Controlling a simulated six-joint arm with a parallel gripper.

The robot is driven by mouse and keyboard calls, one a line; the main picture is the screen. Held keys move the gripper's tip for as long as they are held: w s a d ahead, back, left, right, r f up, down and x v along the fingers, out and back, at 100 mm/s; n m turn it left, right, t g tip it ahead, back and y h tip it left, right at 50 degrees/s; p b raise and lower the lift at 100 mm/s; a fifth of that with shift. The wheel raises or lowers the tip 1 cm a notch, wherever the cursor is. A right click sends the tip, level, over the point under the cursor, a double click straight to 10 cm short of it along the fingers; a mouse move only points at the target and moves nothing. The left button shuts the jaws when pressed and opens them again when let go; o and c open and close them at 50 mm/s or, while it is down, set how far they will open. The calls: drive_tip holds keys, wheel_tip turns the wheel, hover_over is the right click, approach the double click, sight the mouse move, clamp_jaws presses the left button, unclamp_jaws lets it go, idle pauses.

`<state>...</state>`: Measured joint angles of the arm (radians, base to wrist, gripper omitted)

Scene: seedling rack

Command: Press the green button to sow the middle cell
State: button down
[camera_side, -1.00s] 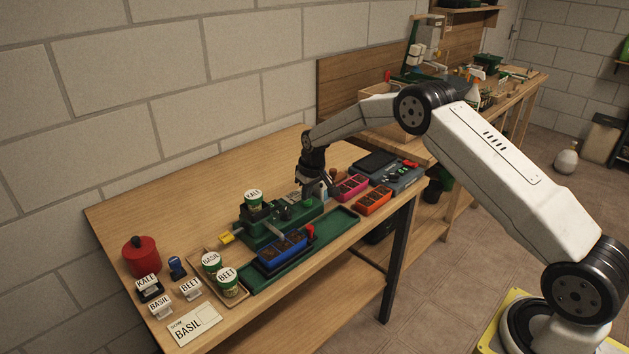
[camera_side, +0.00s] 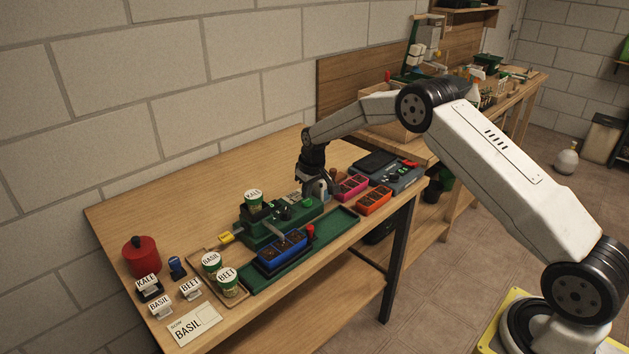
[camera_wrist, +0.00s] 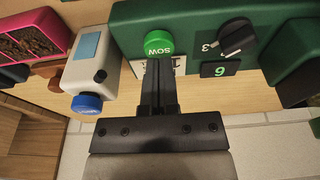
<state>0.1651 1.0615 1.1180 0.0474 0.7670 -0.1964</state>
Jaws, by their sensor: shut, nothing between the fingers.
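The green button marked SOW (camera_wrist: 159,42) sits on the green seeder, upside down in the wrist view. My gripper (camera_wrist: 159,62) is shut and empty, its fingertips at the button's near edge; I cannot tell whether they touch it. In the side view my gripper (camera_side: 311,190) is at the right end of the green seeder (camera_side: 262,232). The blue tray (camera_side: 283,250) with soil-filled cells stands in front of the seeder on a green track (camera_side: 340,224). Which cell is under the seeder's outlet is too small to tell.
A black knob (camera_wrist: 237,37) and a small digit display (camera_wrist: 219,70) are beside the button. A KALE pot (camera_side: 253,202) sits on the seeder. Pink (camera_side: 351,188) and orange (camera_side: 374,202) trays are at right.

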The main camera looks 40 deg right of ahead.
sight(307, 202)
drive_tip(key=shift+r, duration=3.05)
drive_tip(key=shift+s+a+r, duration=0.2)
drive_tip(key=shift+s+a, duration=0.05)
drive_tip(key=shift+s, duration=0.05)
drive_tip(key=s+a, duration=0.3)
drive_tip(key=s, duration=0.8)
drive_tip(key=s+a+r, duration=0.1)
drive_tip(key=s+a, duration=0.2)
drive_tip(key=s, duration=0.8)
drive_tip(key=s+a+r, duration=0.1)
drive_tip(key=s+a, duration=0.2)
drive_tip(key=s, duration=0.7)
drive_tip(key=shift+s+r, duration=0.25)
drive_tip(key=shift+s, duration=0.15)
